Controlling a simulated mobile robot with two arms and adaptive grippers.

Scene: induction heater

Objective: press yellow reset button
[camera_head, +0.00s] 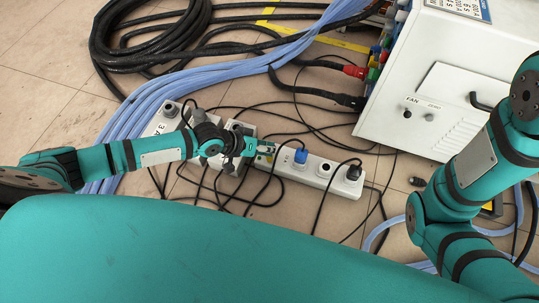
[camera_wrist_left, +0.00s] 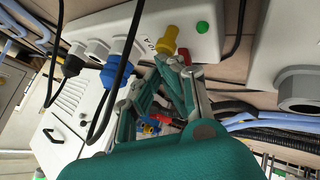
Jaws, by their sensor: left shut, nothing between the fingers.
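The yellow button (camera_wrist_left: 168,40) shows in the left wrist view as a knob on the white socket box (camera_wrist_left: 205,45). A red button (camera_wrist_left: 184,56) is beside it, and a round green light (camera_wrist_left: 202,27) is farther right on the same face. My left gripper (camera_wrist_left: 179,62) is shut and empty, its fingertips right at the yellow and red buttons. I cannot tell whether they touch. In the head view my left gripper (camera_head: 268,148) is over the left part of the white socket box (camera_head: 323,172), hiding most of the buttons. My right gripper is out of view.
A blue plug (camera_head: 300,156) and a black plug (camera_head: 353,173) with cables sit in the same box. Another grey-white box (camera_head: 165,118) lies to the left. A large white cabinet (camera_head: 425,115) stands at right. Black and blue cables cross the tiled floor.

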